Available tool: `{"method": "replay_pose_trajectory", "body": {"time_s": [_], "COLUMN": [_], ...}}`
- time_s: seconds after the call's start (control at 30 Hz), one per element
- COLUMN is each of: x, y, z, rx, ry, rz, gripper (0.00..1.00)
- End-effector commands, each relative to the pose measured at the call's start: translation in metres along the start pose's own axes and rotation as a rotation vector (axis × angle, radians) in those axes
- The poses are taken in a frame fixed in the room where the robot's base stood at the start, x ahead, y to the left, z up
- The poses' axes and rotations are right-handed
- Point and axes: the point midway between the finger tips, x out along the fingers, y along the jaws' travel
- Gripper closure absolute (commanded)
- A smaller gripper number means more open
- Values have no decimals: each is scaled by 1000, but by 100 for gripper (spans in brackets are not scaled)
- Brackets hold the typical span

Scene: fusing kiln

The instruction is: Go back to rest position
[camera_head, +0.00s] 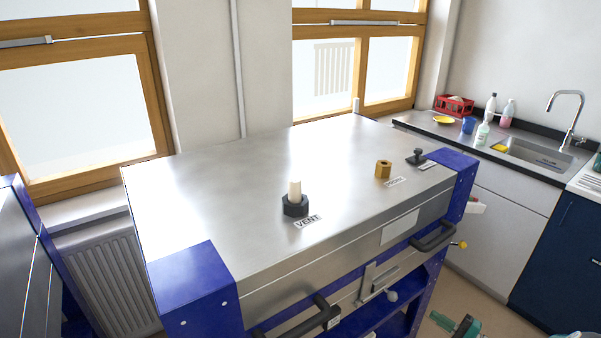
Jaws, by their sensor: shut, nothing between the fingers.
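The fusing kiln stands in front of me with its steel lid (215,205) down. On the lid, a pale plug (294,190) stands upright in a black hexagonal collar (295,207) beside a VENT label (308,221). A brass hexagonal piece (383,169) and a black knob (416,157) sit farther right on the lid, each near a small label. Two dark handles (433,237) (312,318) and a latch (378,282) are on the front. My gripper does not show in this view.
A counter with a sink (540,153), tap (570,110), bottles (483,133) and a red crate (454,105) is at the right. A radiator (112,275) is below the left window. Teal parts show at the bottom right edge. Some floor is open between kiln and cabinets.

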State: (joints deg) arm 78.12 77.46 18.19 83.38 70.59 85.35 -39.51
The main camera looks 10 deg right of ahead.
Motion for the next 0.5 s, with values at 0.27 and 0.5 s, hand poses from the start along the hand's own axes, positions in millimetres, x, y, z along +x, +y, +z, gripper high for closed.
{"method": "replay_pose_trajectory", "body": {"time_s": [0.27, 0.5], "x": [49, 113], "y": [-26, -55], "z": [36, 106], "rx": [-25, -92], "ry": [-106, -239], "rz": [200, 533], "gripper": [100, 100]}}
